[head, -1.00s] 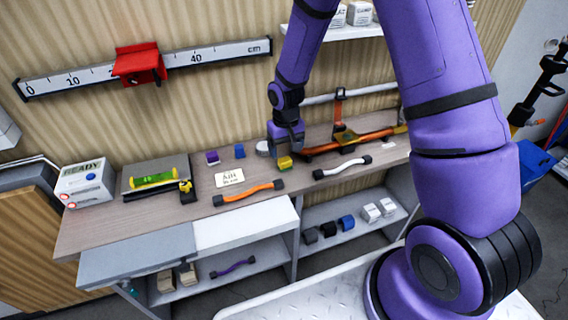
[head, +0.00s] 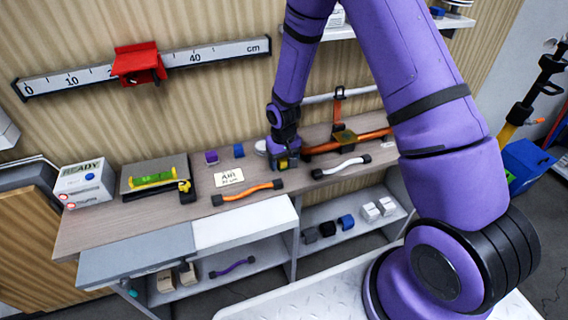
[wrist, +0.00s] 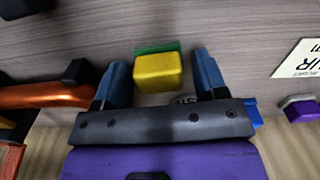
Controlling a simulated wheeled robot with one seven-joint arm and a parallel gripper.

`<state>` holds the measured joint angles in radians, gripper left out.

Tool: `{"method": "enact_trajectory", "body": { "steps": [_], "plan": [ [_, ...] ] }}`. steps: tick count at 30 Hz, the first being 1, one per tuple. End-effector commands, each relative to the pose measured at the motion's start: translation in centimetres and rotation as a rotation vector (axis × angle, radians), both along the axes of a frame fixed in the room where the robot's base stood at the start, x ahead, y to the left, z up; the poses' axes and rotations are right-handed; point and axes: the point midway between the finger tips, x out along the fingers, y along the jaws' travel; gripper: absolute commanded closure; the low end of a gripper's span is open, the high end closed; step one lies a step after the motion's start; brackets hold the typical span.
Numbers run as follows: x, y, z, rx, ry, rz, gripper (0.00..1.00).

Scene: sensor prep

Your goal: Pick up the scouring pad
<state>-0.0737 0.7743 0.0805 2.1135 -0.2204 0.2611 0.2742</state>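The scouring pad is a small yellow block with a green layer. In the wrist view the scouring pad (wrist: 158,72) lies on the wood-grain bench top, between the fingertips of my gripper (wrist: 163,72). The fingers are open, with a gap on each side of the pad. In the head view my gripper (head: 283,158) is low over the bench, and only a bit of yellow shows there, the rest hidden behind the fingers.
An orange handle (head: 248,193) and a white handle (head: 341,167) lie near the bench's front edge. A paper label (head: 229,177), a purple block (head: 211,157) and a blue block (head: 239,151) lie to the left. An orange bar (head: 350,141) lies to the right.

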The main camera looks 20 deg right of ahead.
Motion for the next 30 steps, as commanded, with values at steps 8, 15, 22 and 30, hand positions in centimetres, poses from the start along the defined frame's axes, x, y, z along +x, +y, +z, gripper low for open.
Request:
{"method": "enact_trajectory", "body": {
  "steps": [8,15,22,30],
  "plan": [
    [0.0,0.0,0.0,0.000,0.000,0.000,0.77],
    [0.0,0.0,0.2,0.000,0.000,0.000,0.77],
    [0.0,0.0,1.6,0.001,-0.002,-0.002,0.77],
    [-2.3,-0.2,3.8,0.000,0.003,0.001,0.77]
  ]
}}
